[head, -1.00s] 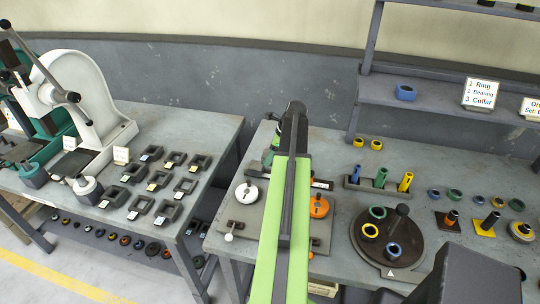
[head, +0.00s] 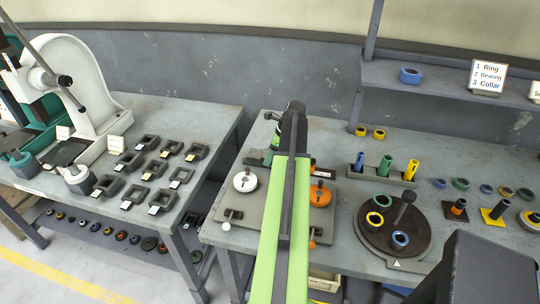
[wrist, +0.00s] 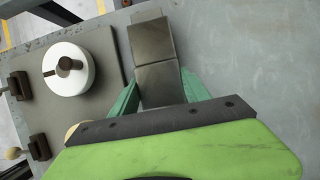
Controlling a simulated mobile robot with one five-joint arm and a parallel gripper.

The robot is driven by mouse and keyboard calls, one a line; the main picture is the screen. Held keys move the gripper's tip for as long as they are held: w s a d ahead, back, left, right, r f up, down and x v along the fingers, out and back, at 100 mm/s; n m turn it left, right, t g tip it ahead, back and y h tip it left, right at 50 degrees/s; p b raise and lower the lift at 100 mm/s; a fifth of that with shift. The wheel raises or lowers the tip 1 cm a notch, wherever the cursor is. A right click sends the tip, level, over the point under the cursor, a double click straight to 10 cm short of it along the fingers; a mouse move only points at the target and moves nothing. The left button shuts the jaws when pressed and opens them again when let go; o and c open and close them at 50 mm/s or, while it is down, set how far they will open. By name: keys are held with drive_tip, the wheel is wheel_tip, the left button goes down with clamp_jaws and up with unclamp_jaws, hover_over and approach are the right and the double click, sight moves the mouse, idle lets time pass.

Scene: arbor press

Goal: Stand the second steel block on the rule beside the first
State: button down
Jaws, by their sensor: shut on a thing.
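My gripper (wrist: 160,79) has green fingers closed on a dark grey steel block (wrist: 160,86) in the wrist view. Another grey steel face (wrist: 152,40) lies directly beyond it, with a seam between them. I cannot tell whether this is the first block, touching the held one, or another face of the same block. A paler strip (wrist: 146,16) shows past its far end; I cannot make out whether it is the rule.
A grey plate (wrist: 100,110) with a white disc (wrist: 70,69) lies left of my gripper; an orange disc (head: 320,195) shows in the head view. A round dark turntable (head: 385,245) and a tube rack (head: 396,178) stand right. Bare bench shows right of the fingers.

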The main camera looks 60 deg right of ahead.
drive_tip(key=shift+f+b, duration=0.6)
drive_tip(key=shift+c, duration=2.2)
unclamp_jaws()
drive_tip(key=p+v, duration=1.6)
drive_tip(key=v, duration=0.1)
drive_tip(key=shift+r, duration=0.3)
